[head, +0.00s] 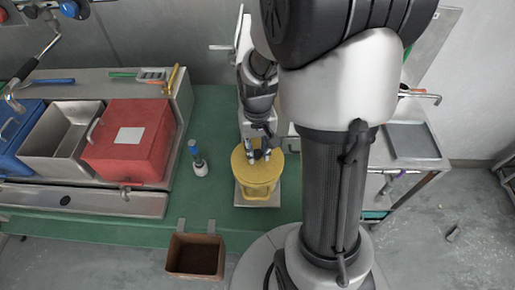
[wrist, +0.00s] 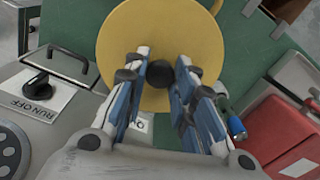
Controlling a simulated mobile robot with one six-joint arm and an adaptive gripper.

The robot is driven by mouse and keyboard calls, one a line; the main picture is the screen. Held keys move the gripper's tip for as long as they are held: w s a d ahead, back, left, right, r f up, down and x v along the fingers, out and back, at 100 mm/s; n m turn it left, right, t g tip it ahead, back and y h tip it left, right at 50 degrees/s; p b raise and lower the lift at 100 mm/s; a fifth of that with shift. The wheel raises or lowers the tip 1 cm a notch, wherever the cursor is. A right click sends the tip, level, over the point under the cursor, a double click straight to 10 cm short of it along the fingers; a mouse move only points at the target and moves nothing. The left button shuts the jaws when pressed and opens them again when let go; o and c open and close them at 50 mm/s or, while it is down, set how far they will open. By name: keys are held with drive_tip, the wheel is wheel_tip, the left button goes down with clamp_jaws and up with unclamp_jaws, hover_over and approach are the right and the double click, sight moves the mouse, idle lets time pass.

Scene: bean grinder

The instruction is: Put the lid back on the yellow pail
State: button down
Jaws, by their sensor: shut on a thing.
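The yellow lid (head: 239,161) is a flat disc with a black knob (wrist: 187,73) at its middle. My gripper (head: 259,155) is shut on the knob, with a blue-and-grey finger on each side of it in the wrist view. The lid also fills the top middle of the wrist view (wrist: 150,35). The yellow pail (head: 258,191) stands upright on a grey plate on the green bench, directly under the lid in the head view. The lid hides the pail's opening. I cannot tell whether the lid rests on the rim or is slightly above it.
A blue-topped bottle (head: 199,162) stands left of the pail. A red box (head: 129,140) and a grey bin (head: 62,137) are farther left. A brown open box (head: 196,255) is at the front edge. A panel marked RUN OFF (wrist: 38,96) is close by. Green bench (head: 205,110) behind is clear.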

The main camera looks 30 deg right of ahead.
idle(0.4)
drive_tip(key=c, duration=1.2)
unclamp_jaws()
drive_tip(key=shift+c, duration=0.2)
drive_tip(key=o, duration=0.5)
drive_tip(key=shift+r+p, duration=3)
drive_tip(key=shift+r, duration=0.5)
drive_tip(key=shift+c, duration=0.6)
